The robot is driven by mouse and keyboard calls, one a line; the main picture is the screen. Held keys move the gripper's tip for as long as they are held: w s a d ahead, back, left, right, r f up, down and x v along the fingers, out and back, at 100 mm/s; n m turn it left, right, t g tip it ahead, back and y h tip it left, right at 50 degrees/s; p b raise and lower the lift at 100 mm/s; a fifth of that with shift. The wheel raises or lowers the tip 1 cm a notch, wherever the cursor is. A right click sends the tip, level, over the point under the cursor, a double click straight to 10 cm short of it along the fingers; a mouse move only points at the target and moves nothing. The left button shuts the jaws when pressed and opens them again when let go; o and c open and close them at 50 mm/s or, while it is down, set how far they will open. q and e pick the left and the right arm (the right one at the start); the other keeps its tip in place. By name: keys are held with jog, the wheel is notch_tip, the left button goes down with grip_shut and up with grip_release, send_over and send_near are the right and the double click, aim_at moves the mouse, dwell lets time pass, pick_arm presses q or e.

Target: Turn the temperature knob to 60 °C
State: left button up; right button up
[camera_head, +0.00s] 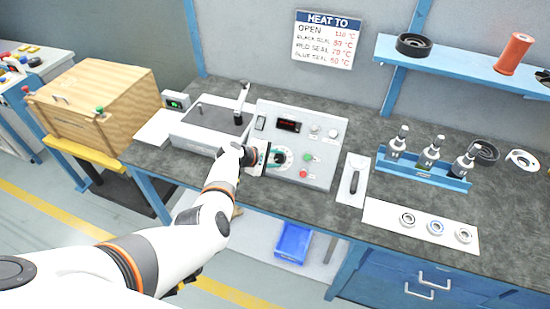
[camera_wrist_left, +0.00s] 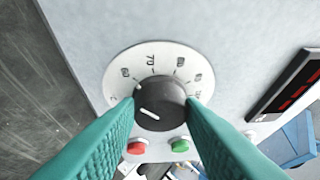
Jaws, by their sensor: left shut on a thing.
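The black temperature knob (camera_wrist_left: 160,103) sits on a round white dial (camera_wrist_left: 118,88) on the grey control panel (camera_head: 318,132). In the left wrist view the numbers 60 and 70 are readable at the dial's upper left and top. A white line on the knob's face lies at its lower left, below the 60; the exact reading is unclear. My left gripper (camera_wrist_left: 163,112) has teal fingers on both sides of the knob and is shut on it. In the head view my left gripper (camera_head: 262,158) reaches the panel's left side, partly covering the dial.
Red and green buttons (camera_head: 308,157) and a red display (camera_head: 289,125) are on the panel. A grey plate device (camera_head: 208,125) stands left of it. A tool on a white mat (camera_head: 350,190) and a blue rack of bottles (camera_head: 425,172) stand right. A heating sign (camera_head: 326,40) hangs above.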

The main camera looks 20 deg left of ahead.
pick_arm(q)
jog(key=shift+d+f, duration=0.1)
jog(key=shift+d, duration=0.05)
jog(key=o, duration=0.7)
jog(key=shift+s+a+r+p, duration=0.3)
jog(key=shift+a+r+p, duration=0.1)
jog(key=shift+r, duration=0.1)
jog(key=p+v, duration=0.1)
jog(key=v, duration=0.9)
jog(key=shift+s, duration=0.35)
jog(key=shift+a+r, duration=0.1)
